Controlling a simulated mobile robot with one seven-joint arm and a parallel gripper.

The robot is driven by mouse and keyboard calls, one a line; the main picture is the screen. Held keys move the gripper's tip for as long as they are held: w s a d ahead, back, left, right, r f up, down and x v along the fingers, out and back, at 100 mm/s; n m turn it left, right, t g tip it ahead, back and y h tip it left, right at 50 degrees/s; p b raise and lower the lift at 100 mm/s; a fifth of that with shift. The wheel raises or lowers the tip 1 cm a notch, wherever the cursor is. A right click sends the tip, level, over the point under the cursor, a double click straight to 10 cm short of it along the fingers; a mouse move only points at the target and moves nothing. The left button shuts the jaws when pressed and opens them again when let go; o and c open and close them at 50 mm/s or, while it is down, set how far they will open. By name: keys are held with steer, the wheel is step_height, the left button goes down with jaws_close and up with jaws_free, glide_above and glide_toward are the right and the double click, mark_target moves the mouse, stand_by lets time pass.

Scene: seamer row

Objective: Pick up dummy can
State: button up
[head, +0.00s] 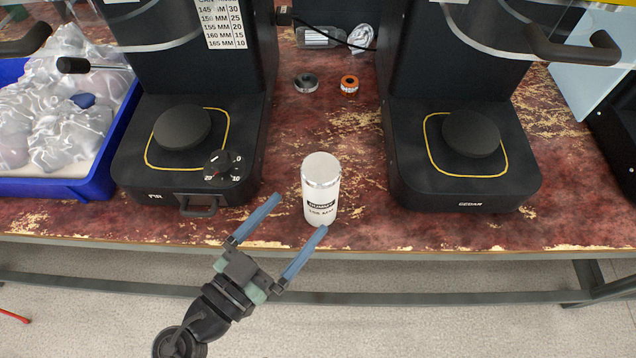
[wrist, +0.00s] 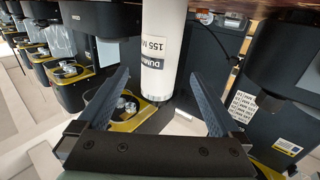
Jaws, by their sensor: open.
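The dummy can (head: 321,188) is white with a silvery top rim and a black label band. It stands upright near the front edge of the worn red bench, between two black seamers. My gripper (head: 298,213) is open, its two blue fingers pointing toward the can from the front left. In the head view, the right fingertip is near the can's base and the left one is left of it. In the wrist view, the can (wrist: 163,50) shows between the spread fingers (wrist: 168,85), beyond their tips. I see nothing held.
The left seamer (head: 165,178) and right seamer (head: 460,185) flank the can, with bare bench around it. Behind it lie a dark ring (head: 305,83) and an orange ring (head: 349,84). A blue tray (head: 75,187) of plastic-wrapped things stands far left.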

mark_target(322, 188)
steer(key=x, duration=0.8)
steer(key=shift+f+p, duration=0.15)
steer(key=shift+p, duration=0.2)
steer(key=c, duration=1.5)
